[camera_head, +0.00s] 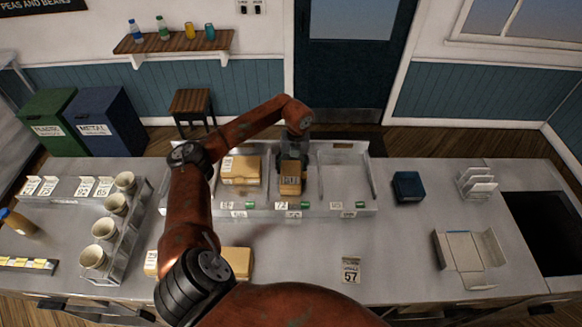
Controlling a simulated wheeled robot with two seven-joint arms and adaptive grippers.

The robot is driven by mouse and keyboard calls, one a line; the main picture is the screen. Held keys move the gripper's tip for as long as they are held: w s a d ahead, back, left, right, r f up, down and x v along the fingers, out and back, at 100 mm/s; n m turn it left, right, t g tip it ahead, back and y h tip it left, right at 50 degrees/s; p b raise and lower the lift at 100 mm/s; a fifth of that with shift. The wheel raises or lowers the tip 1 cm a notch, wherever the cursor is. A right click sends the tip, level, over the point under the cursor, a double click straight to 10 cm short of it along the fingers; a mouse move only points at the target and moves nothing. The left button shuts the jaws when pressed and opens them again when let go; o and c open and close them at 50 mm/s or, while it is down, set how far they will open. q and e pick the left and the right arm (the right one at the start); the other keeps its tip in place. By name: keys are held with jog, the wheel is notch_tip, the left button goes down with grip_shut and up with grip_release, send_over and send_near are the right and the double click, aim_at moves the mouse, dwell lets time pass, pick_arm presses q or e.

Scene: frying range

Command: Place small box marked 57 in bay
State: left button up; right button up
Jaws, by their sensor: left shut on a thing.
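My left gripper (292,160) reaches over the steel counter from above and is shut on a small brown box (290,186) with a white label. The number on that label is too small to read. The box is upright in the middle bay of the metal bay rack (258,213); I cannot tell whether it touches the bay floor. A paper ticket (350,270) printed 57 lies on the front of the counter. My right gripper is out of view.
A larger brown box (240,171) sits in the left bay; the right bay is empty. Brown boxes (238,262) lie at the front, partly behind my arm. A cup rack (122,245) stands left, a dark blue box (408,187) and open carton (462,250) right.

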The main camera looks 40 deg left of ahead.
pick_arm(q)
jog(key=o, duration=1.2)
jog(key=shift+o, duration=0.2)
jog(key=shift+r, duration=0.1)
jog(key=r, duration=0.4)
jog(key=r+b, duration=0.1)
jog(key=r, duration=0.3)
jog(key=d+r+b, duration=0.1)
jog(key=r, duration=0.3)
jog(key=shift+w, duration=0.3)
